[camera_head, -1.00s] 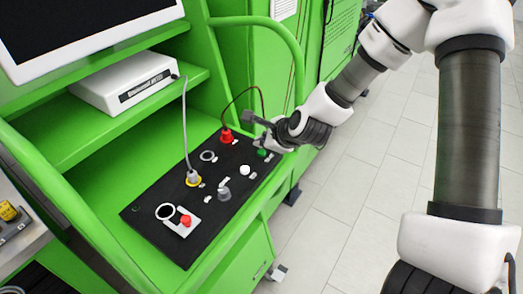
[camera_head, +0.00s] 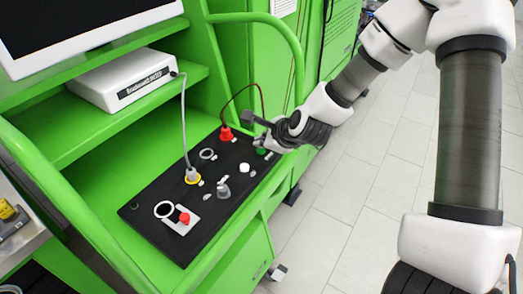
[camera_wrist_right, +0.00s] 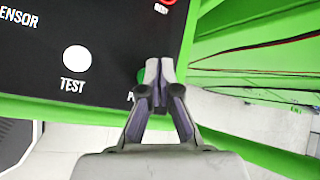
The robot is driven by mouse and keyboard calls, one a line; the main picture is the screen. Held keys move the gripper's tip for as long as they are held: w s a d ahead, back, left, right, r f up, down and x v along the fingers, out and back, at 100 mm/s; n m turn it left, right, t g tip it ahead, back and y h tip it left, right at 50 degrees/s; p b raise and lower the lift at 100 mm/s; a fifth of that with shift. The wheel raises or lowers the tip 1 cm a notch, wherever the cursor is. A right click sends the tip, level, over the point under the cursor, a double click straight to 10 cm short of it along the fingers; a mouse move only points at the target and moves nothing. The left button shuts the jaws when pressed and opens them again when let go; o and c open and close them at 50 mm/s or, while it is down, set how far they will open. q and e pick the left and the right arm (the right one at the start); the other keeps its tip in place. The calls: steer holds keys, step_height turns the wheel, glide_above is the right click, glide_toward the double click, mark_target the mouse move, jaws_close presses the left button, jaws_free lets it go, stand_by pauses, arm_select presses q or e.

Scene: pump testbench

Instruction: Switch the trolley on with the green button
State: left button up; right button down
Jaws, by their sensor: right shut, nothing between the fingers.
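The green button (camera_head: 261,152) sits at the far right end of the black control panel (camera_head: 150,221) on the green trolley (camera_head: 90,155). My right gripper (camera_head: 262,141) is over that end of the panel, shut and empty, with its fingertips close to the button. In the right wrist view the closed fingertips (camera_wrist_right: 159,68) cover most of the green button (camera_wrist_right: 142,76), and only a green sliver shows at their left. I cannot tell whether they touch it. My left gripper is not in view.
A white button (camera_wrist_right: 77,59) marked TEST sits beside it. A green rail (camera_head: 285,35) curves behind. Tiled floor is clear at right.

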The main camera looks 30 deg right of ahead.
mark_target(262, 151)
steer(key=shift+f+b, duration=0.4)
steer(key=shift+f, duration=0.05)
stand_by(0.6)
steer(key=shift+r, duration=0.15)
steer(key=shift+r+p, duration=0.65)
steer(key=shift+r, duration=0.1)
steer(key=shift+r, duration=0.1)
step_height(262, 151, up, 6)
steer(key=p, duration=0.4)
steer(key=shift+p, duration=0.35)
